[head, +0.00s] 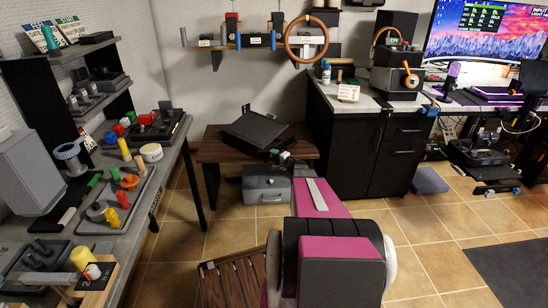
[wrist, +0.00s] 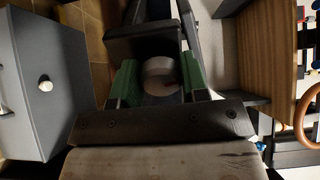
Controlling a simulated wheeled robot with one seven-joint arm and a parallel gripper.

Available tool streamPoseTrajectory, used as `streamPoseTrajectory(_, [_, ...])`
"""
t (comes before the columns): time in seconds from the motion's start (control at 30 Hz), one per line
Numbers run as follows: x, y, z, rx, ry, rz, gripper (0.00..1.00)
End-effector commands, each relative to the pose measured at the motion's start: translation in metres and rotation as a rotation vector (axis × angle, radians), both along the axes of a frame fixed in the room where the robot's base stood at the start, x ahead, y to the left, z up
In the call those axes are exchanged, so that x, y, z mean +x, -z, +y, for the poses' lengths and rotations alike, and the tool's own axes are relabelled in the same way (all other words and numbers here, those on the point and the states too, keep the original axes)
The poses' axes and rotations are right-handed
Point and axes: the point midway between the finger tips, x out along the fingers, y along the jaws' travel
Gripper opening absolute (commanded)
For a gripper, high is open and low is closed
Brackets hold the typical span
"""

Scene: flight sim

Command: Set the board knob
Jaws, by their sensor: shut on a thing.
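A black board (head: 256,129) lies tilted on a small dark wooden table in the middle of the head view. My gripper (head: 281,156) is at the board's near right edge, at the front of the table. In the wrist view my gripper (wrist: 158,84) has its green fingertips on either side of a pale grey round knob (wrist: 160,72), shut on it. The knob sits against a dark part of the board (wrist: 143,46). In the head view the knob is too small and covered to make out.
The wooden table (head: 218,149) has a grey metal box (head: 266,188) under its front edge; the box also shows in the wrist view (wrist: 45,85). A black cabinet (head: 350,150) stands close on the right. A cluttered workbench (head: 165,165) lines the left. A slatted wooden stool (head: 232,280) is near me.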

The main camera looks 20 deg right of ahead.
Motion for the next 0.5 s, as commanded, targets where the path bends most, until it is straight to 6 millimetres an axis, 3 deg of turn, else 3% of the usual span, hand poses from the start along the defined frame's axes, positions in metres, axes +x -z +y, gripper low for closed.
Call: streamPoseTrajectory(0.5, [-0.0004, 0.0014, 0.0003, -0.081, -0.001, -0.042, 0.17])
